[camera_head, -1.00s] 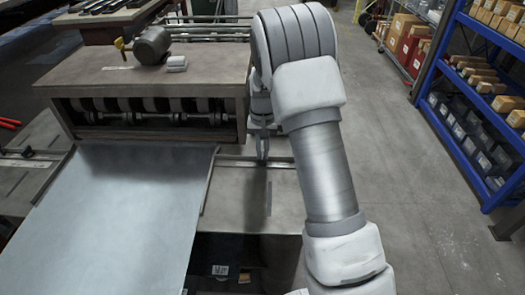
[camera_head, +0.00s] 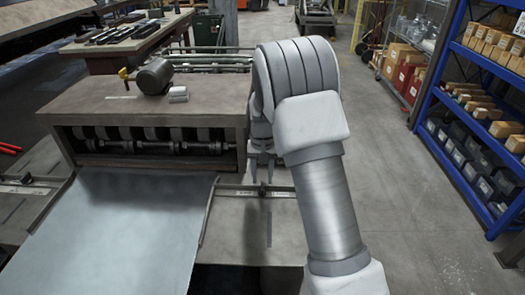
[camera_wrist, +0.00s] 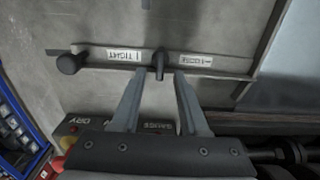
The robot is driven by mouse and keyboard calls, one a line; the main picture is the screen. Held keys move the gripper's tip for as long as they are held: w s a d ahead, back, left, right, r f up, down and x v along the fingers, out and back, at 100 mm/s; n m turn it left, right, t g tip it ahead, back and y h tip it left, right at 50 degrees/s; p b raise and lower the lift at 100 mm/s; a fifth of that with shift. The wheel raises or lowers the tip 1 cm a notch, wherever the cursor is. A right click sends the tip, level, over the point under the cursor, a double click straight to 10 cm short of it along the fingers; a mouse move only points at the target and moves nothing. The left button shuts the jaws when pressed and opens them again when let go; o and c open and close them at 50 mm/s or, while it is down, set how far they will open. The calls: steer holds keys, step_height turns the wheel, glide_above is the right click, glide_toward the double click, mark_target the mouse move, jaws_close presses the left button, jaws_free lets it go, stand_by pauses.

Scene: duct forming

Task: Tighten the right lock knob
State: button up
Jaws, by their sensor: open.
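The lock knob (camera_wrist: 159,65) is a dark, narrow lever on a metal bar, between the labels TIGHT (camera_wrist: 124,55) and LOOSE (camera_wrist: 194,60) in the wrist view. Its handle lies roughly in line with my fingers. My gripper (camera_wrist: 159,73) is open, with one finger on each side of the knob's lower end. The fingertips look apart from the knob, though depth is hard to judge. In the head view my gripper (camera_head: 262,170) points down over the bar at the right of the machine; the knob is too small to make out clearly there.
A round black knob (camera_wrist: 68,64) is at the bar's left end in the wrist view. The roller housing (camera_head: 150,115) stands left of my gripper, with sheet metal (camera_head: 110,235) in front. A blue shelf (camera_head: 440,90) stands at the right, beyond open floor.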

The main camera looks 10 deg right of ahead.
mark_target(262, 184)
step_height(262, 184, up, 16)
steer(key=shift+f+p, duration=0.2)
steer(key=shift+p, duration=0.1)
steer(key=s+r+n+t, duration=0.1)
steer(key=s+r, duration=0.4)
steer(key=s, duration=0.2)
steer(key=s+r+t, duration=0.2)
steer(key=s+r, duration=0.3)
steer(key=s, duration=0.3)
steer(key=s+f+n+t, duration=0.2)
steer(key=s+f, duration=0.1)
steer(key=s, duration=1.2)
steer(key=shift+s+a+t, duration=0.15)
steer(key=shift+s+t, duration=0.15)
steer(key=shift+s, duration=0.05)
